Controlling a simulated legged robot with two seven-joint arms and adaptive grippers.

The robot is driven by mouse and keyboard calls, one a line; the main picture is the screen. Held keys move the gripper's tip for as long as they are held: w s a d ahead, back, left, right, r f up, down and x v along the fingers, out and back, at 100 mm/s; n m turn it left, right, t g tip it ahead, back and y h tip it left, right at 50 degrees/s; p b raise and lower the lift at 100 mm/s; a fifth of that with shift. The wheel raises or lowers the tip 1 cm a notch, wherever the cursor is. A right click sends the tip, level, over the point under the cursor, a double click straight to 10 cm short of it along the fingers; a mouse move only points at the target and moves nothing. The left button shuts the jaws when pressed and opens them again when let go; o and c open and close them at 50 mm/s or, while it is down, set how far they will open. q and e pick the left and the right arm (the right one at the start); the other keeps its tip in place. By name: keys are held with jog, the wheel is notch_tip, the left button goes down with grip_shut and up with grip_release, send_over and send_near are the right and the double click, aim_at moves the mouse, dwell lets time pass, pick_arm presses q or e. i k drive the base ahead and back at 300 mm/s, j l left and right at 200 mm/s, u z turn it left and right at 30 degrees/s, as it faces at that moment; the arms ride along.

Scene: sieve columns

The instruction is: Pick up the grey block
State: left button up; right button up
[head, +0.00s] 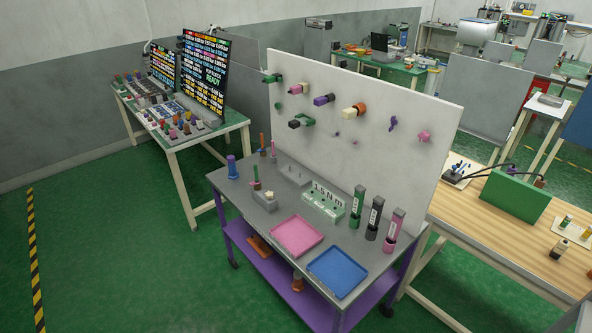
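A small grey block (264,201) sits on the grey top of a purple-framed cart, left of the pink tray. It has a pale piece on its upper side, and a thin green and pink post (256,180) stands close behind it. I cannot tell whether the post touches the block. Neither of my grippers shows in the head view.
A pink tray (297,236) and a blue tray (338,270) lie on the cart's front edge. Several labelled columns (373,219) stand to their right. A purple bottle (233,167) stands at left. A white pegboard (375,125) rises behind. Green floor is clear at left.

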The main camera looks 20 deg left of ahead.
aim_at(258, 191)
jog(key=i+j+z, duration=0.3)
jog(key=j, duration=0.5)
jog(key=i+j+z, duration=0.1)
jog(key=j+z, duration=0.2)
jog(key=j, duration=0.45)
jog(key=j+z, duration=0.3)
jog(key=j, duration=0.55)
